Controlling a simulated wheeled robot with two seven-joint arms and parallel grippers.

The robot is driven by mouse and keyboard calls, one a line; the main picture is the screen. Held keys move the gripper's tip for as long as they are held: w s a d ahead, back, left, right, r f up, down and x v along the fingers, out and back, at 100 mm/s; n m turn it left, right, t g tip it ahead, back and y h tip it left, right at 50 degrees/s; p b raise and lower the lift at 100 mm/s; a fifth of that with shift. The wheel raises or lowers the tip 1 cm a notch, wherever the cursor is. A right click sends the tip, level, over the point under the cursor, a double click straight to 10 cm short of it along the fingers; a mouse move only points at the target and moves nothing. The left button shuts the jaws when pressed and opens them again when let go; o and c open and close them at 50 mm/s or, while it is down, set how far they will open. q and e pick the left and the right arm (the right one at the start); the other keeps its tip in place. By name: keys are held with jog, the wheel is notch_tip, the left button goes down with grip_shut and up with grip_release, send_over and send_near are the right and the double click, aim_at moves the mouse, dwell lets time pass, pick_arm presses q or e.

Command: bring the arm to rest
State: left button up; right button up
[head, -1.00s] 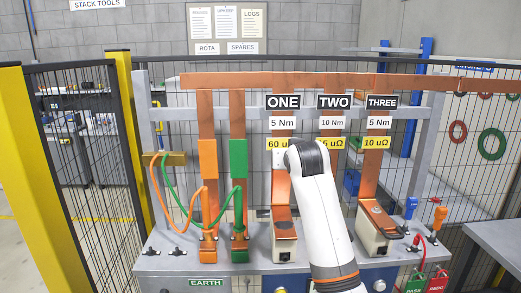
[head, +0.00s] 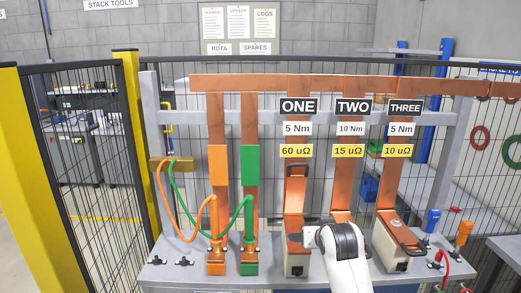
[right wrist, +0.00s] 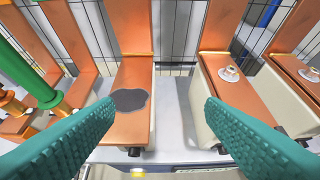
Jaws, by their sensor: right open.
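Beyond the fingers lies a copper foot with a dark patch (right wrist: 131,100). Two other copper feet, each with a bolt and washer (right wrist: 229,73), are to the right. My left gripper is not in view.
Upright copper bars bear signs ONE (head: 298,106), TWO (head: 353,107) and THREE (head: 404,107). An orange cable (head: 158,195) and a green cable (head: 176,200) loop at left. A yellow post (head: 32,180) and mesh fence stand left.

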jog(key=s+d+f+g, duration=0.2)
jog(key=s+f, duration=0.6)
jog(key=s, duration=0.1)
jog(key=s+d+f+g, duration=0.1)
jog(key=s+d+f, duration=0.1)
jog(key=s+f, duration=0.6)
jog(key=s+d+f+n+g, duration=0.1)
jog(key=s+f+g, duration=0.1)
jog(key=s, duration=1)
jog(key=s+d+f+n+g, duration=0.1)
jog(key=s+f+g, duration=0.2)
jog(key=s, duration=1)
notch_tip(320, 180, down, 27)
jog(key=b, duration=0.3)
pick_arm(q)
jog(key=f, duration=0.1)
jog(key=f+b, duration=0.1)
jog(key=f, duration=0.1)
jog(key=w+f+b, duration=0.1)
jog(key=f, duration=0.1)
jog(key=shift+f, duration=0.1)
pick_arm(e)
jog(key=s+d+f+g, duration=0.2)
jog(key=s+f, duration=1.5)
jog(key=f, duration=0.3)
jog(key=shift+d+f+n, duration=0.15)
jog(key=shift+d+n, duration=0.05)
jog(key=shift+n, duration=0.1)
